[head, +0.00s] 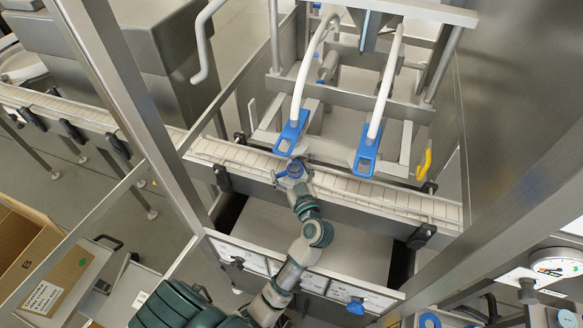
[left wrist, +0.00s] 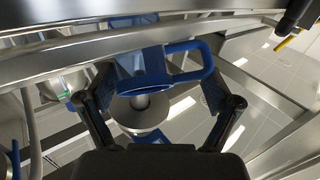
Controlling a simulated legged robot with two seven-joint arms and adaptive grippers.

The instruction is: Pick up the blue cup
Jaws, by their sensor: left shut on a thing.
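My left gripper (head: 293,172) reaches up to the conveyor, just below the left blue nozzle holder (head: 292,132). A small round blue thing, which looks like the blue cup (head: 295,169), sits between its fingers at the conveyor's near edge. In the left wrist view the two dark fingers of the left gripper (left wrist: 158,92) are spread around the cup's width, and the gripper is shut on it. A blue loop (left wrist: 190,78) shows beyond the fingertips there. The cup's outline is hard to separate from the blue parts behind. My right gripper is out of view.
The slatted conveyor (head: 395,200) runs across, with metal rails. A second blue nozzle holder (head: 367,157) hangs to the right, close above the belt. A steel frame post (head: 130,95) stands left of my arm. A cardboard box (head: 35,250) is at lower left.

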